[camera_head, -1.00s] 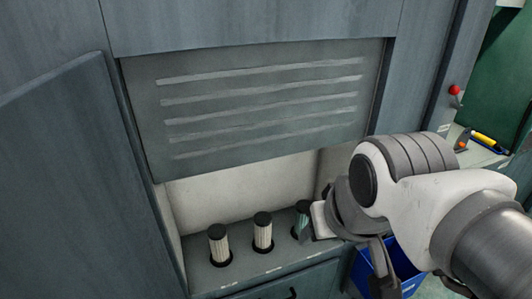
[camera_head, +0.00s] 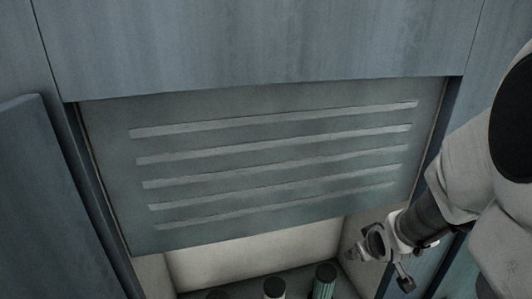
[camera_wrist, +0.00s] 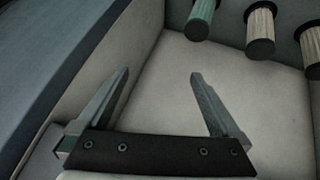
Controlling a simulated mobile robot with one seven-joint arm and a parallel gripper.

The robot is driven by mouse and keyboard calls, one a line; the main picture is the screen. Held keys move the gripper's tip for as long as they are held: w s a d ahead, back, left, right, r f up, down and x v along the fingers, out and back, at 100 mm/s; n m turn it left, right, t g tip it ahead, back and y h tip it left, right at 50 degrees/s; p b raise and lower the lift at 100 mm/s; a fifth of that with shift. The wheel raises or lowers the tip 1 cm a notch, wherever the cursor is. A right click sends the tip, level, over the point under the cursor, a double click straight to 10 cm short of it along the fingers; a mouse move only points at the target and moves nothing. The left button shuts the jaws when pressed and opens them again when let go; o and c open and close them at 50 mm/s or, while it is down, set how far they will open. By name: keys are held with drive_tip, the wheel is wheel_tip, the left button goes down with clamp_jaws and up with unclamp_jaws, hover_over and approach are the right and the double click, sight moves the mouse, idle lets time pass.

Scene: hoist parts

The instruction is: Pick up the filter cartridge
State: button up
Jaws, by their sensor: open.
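Three filter cartridges with black end caps stand in a row in the recess under the slatted panel. In the head view the green ribbed one (camera_head: 324,284) is at the right, a cream one (camera_head: 274,289) is in the middle, and only the dark cap of the left one (camera_head: 217,295) shows. The bottom edge cuts them off. The wrist view shows the green one (camera_wrist: 201,20), the middle cream one (camera_wrist: 260,32) and another at the right edge (camera_wrist: 312,46). My gripper (camera_head: 362,246) is to the right of the green cartridge, apart from it. Its fingers (camera_wrist: 158,75) are open and empty.
The slatted grey panel (camera_head: 270,165) hangs over the recess, its lower edge just above the cartridges. The recess's pale back wall (camera_head: 250,258) shows below it. A blue-grey door (camera_head: 40,200) stands at the left. In the wrist view a pale wall (camera_wrist: 120,40) runs beside the fingers.

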wheel_tip(320, 180, down, 18)
drive_tip(key=w+a+t+y+b, duration=0.1)
drive_tip(key=t+y+b, duration=0.3)
drive_tip(key=b, duration=0.4)
drive_tip(key=shift+w+a+f+t+y+b, duration=0.15)
drive_tip(key=shift+w+a+t+y+b, duration=0.15)
drive_tip(key=shift+w+t+b, duration=0.15)
drive_tip(key=b, duration=0.5)
drive_tip(key=shift+w+a+f, duration=0.25)
drive_tip(key=shift+w+f, duration=0.15)
